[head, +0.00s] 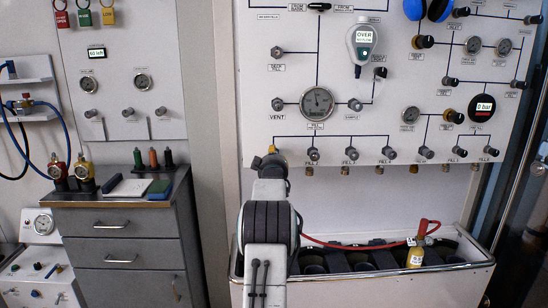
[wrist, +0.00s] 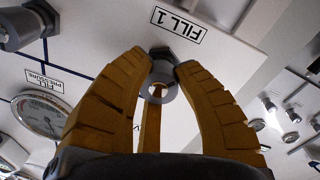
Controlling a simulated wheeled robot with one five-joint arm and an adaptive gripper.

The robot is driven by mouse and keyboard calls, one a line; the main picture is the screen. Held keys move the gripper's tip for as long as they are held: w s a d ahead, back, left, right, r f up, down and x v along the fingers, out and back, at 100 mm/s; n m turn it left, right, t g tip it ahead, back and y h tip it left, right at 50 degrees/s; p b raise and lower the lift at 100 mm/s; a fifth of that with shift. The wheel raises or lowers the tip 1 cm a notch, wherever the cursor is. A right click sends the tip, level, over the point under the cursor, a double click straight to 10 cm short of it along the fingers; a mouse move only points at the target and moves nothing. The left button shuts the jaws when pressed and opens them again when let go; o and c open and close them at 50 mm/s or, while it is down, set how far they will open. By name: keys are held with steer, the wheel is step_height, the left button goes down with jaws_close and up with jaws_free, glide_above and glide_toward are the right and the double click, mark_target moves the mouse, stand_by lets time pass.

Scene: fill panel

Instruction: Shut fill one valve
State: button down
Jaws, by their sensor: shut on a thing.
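The fill one valve shows in the wrist view as a small silver knob (wrist: 158,92) on a dark hex base, beside a "FILL 1" label (wrist: 178,24). My gripper (wrist: 160,75) has its yellow-brown fingers closed around this knob. In the head view my gripper (head: 270,160) is at the left end of the lower valve row on the white panel. It hides the fill one valve there. The knob's turn position cannot be told.
Several similar fill knobs, the nearest (head: 313,154), continue to the right of my gripper. A fill gauge (head: 317,103) sits above. Below are a trough of dark cylinders with a metal rim (head: 460,266) and a red hose (head: 350,244). A grey drawer cabinet (head: 122,240) stands left.

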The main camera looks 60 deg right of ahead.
steer(key=shift+b, duration=0.5)
steer(key=shift+f+m+b, duration=0.1)
steer(key=shift+m+b, duration=0.3)
steer(key=shift+b, duration=0.3)
steer(key=shift+m+b, duration=0.6)
steer(key=shift+b, duration=0.55)
steer(key=shift+r+m+b, duration=0.2)
steer(key=shift+m+b, duration=0.1)
steer(key=shift+m, duration=0.4)
steer(key=shift+r+m+b, duration=0.15)
steer(key=shift+m+b, duration=0.1)
steer(key=shift+m, duration=0.45)
steer(key=c, duration=0.9)
jaws_free()
steer(key=shift+f, duration=0.15)
